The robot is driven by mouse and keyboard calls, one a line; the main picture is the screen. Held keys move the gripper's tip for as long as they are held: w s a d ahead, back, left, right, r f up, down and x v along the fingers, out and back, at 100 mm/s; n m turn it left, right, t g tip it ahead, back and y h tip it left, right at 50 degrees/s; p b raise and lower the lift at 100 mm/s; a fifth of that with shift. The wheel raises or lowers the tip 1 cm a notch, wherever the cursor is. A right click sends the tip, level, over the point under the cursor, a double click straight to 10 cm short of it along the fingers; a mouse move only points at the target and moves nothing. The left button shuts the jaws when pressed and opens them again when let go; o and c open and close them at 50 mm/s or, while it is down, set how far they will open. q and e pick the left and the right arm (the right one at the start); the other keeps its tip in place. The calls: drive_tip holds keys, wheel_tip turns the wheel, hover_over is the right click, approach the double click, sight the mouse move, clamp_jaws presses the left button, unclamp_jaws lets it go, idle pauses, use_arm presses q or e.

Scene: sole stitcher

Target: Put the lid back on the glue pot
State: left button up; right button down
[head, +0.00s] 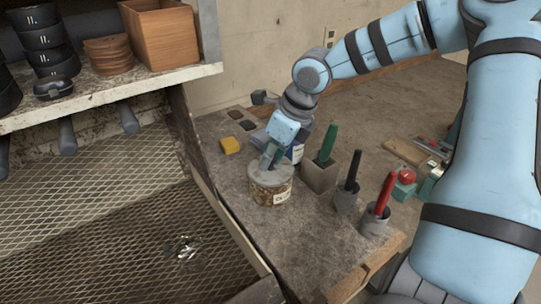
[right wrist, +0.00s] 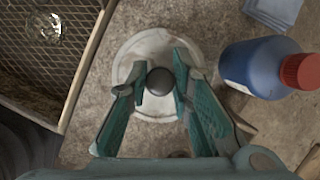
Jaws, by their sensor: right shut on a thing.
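The glue pot (head: 271,192) is a squat, brown-stained pot with a pale label, standing upright on the narrow bench. Its round grey lid (head: 259,174) lies level over the pot's mouth, with no clear gap between them. The lid (right wrist: 143,45) fills the middle of the right wrist view and hides the pot below it. My right gripper (head: 269,160) points down from above, its teal fingers shut on the lid's dark round knob (right wrist: 160,81). My left gripper is in neither view.
A blue bottle with a red cap (right wrist: 300,71) stands close beside the pot. Holders with a green-handled tool (head: 326,143), a black-handled tool (head: 352,171) and a red-handled tool (head: 385,194) line the bench's right side. A yellow block (head: 230,145) lies behind the pot. A mesh tray (head: 100,230) is left.

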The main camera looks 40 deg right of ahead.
idle(0.4)
drive_tip(key=c, duration=0.9)
unclamp_jaws()
drive_tip(key=shift+o, duration=0.2)
drive_tip(key=shift+r, duration=0.1)
wheel_tip(320, 180, up, 7)
drive_tip(key=p, duration=0.5)
clamp_jaws()
drive_tip(key=shift+f, duration=0.2)
idle(0.5)
